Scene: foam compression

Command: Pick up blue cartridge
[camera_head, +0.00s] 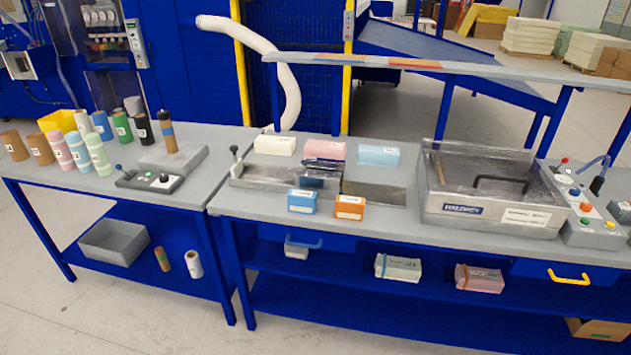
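A blue cylinder with a white label (102,125) stands upright among several labelled cylinders at the back of the left table. A light blue cylinder (78,149) stands in the front row of that group, between a pink one (63,150) and a light green one (98,153). A small blue box with a white label (302,202) sits at the front of the middle table, left of an orange box (350,207). Which of these is the blue cartridge I cannot tell. Neither of my grippers is in view.
A control box (150,182) and a grey block (173,158) lie on the left table (60,182). Cream (275,145), pink (325,149) and light blue (378,155) blocks line the middle table's back. A large clear-lidded machine (490,192) stands at right. A shelf (420,66) runs above.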

